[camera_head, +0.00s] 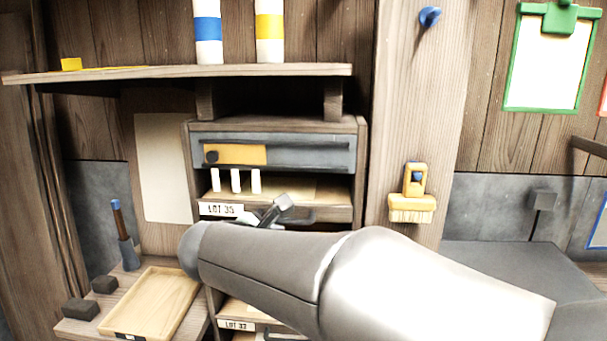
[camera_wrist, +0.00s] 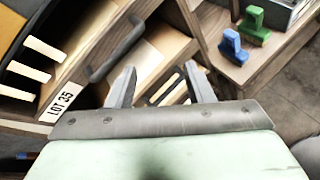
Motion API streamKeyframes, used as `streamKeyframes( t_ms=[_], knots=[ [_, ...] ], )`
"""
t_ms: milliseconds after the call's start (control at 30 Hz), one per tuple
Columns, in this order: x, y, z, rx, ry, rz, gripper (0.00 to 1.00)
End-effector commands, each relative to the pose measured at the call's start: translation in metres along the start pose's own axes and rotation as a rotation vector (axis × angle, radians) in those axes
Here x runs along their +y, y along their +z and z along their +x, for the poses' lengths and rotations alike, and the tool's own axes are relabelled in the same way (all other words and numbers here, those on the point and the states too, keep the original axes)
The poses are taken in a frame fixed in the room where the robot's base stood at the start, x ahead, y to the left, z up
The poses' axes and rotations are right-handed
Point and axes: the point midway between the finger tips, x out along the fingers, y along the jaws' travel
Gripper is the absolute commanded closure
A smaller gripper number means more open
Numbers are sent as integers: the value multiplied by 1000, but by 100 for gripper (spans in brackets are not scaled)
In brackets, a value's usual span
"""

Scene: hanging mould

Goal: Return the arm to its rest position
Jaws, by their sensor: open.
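My gripper (camera_wrist: 160,80) is open, its two grey fingers apart with nothing between them. In the head view my gripper (camera_head: 276,208) is mostly hidden behind my own arm, with a grey part showing before the cabinet (camera_head: 361,160). In the wrist view the fingers are beside a dark drawer handle (camera_wrist: 117,48) and the LOT 35 label (camera_wrist: 60,102). I cannot tell whether a finger touches the cabinet. My arm stretches from the lower right across the cabinet's front in the head view.
A wooden tray (camera_head: 155,300) lies on the bench at lower left. Several white pieces (camera_head: 236,181) stand in the LOT 35 drawer. A yellow brush (camera_head: 411,208) hangs on the post. The wrist view shows blue (camera_wrist: 233,47) and green (camera_wrist: 254,24) tools on a ledge.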

Motion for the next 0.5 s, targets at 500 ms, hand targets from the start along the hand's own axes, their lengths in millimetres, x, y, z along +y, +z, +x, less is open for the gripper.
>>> streamKeyframes(
  t_ms=[500],
  knots=[
    [-333,-64,-9,78,-1114,1675,53]
  ],
)
